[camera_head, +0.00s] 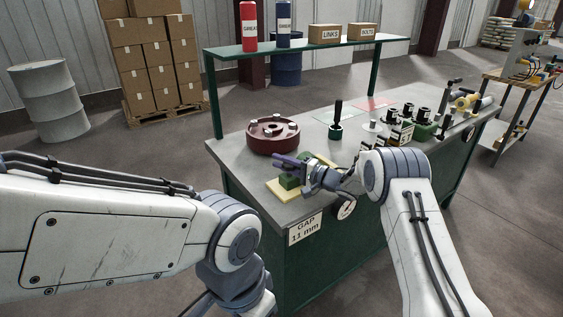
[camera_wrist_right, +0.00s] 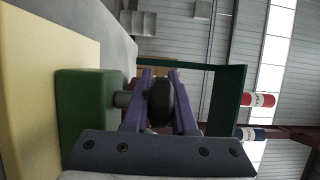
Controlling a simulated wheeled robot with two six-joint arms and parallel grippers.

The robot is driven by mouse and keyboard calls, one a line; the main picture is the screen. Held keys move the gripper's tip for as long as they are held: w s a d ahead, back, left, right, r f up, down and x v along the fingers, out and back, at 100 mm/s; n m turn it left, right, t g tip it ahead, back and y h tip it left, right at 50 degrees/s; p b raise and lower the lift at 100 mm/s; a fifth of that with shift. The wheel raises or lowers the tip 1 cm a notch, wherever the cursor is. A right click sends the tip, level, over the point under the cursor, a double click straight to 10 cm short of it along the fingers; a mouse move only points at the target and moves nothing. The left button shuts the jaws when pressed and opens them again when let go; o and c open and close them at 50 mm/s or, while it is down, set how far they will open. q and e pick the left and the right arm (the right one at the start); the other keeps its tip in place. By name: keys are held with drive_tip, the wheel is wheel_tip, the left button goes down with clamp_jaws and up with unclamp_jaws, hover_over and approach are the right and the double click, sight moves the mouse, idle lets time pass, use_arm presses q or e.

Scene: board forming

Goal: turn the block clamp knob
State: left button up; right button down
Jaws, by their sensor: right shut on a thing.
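The block clamp's green body (camera_head: 290,182) rests on a pale yellow board (camera_head: 285,194) at the bench's near left corner. In the right wrist view the green body (camera_wrist_right: 85,112) shows beside the yellow board (camera_wrist_right: 40,90), with a short grey shaft leading to the dark knob (camera_wrist_right: 160,101). My right gripper (camera_head: 284,160) is over the clamp; its purple fingers (camera_wrist_right: 161,95) are shut on the knob, one on each side. In the head view the gripper hides the knob. My left arm fills the lower left; its gripper is out of view.
A dark red round flange (camera_head: 272,136) stands on the bench behind the clamp. A sign (camera_head: 305,228) reading "GAP 11 mm" and a dial gauge (camera_head: 347,208) are at the front edge. Several black-topped tools crowd the right. A green shelf (camera_head: 310,46) spans the back.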

drive_tip(key=shift+d, duration=0.1)
drive_tip(key=c, duration=0.7)
unclamp_jaws()
drive_tip(key=v, duration=1)
drive_tip(key=shift+s+d+f+b, duration=0.1)
drive_tip(key=shift+s+d+b, duration=0.05)
drive_tip(key=shift+b, duration=0.25)
